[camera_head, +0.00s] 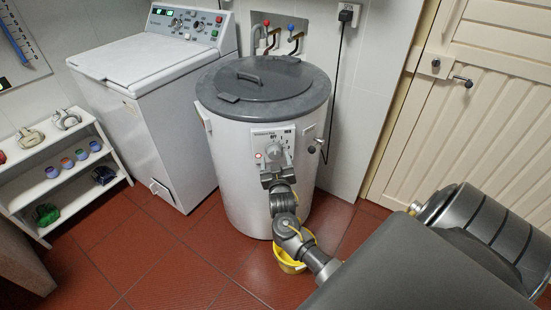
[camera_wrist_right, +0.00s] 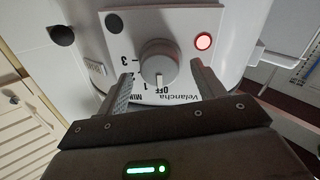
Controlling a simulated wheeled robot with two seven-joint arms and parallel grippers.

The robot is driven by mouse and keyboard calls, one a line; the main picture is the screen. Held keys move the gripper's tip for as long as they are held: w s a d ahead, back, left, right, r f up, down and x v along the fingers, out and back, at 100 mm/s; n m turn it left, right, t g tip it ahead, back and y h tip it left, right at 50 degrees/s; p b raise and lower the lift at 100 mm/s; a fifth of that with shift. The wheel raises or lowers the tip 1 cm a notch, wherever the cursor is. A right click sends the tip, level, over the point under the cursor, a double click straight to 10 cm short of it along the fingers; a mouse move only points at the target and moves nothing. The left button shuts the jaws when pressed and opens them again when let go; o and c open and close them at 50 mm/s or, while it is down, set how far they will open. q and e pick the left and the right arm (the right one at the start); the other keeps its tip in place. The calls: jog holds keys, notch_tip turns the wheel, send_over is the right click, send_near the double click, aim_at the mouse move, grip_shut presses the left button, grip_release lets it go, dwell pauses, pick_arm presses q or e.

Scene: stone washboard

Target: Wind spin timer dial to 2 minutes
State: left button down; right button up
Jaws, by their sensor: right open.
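The spin timer dial (camera_wrist_right: 158,60) is a round grey knob on the white control panel (camera_wrist_right: 185,20) of the drum-shaped spin dryer (camera_head: 240,170). Its white pointer mark faces the OFF label in the right wrist view, with 1 and 3 printed beside it. In the head view the dial (camera_head: 274,150) is partly covered by my right gripper (camera_head: 276,172). My right gripper (camera_wrist_right: 161,78) is open, its two fingers on either side of the dial and apart from it, with nothing held. My left gripper is not in view.
A red light (camera_wrist_right: 203,41) glows on the panel. A dark grey lid (camera_head: 265,80) covers the dryer. A yellow bucket (camera_head: 290,262) stands below my right arm. A white washing machine (camera_head: 160,100) is close at left, and a shelf (camera_head: 75,170) stands further left.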

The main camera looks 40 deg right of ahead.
jog(key=shift+w+d, duration=0.3)
jog(key=shift+w, duration=0.2)
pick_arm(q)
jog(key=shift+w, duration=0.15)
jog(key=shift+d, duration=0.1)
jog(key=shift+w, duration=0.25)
pick_arm(e)
jog(key=c, duration=1)
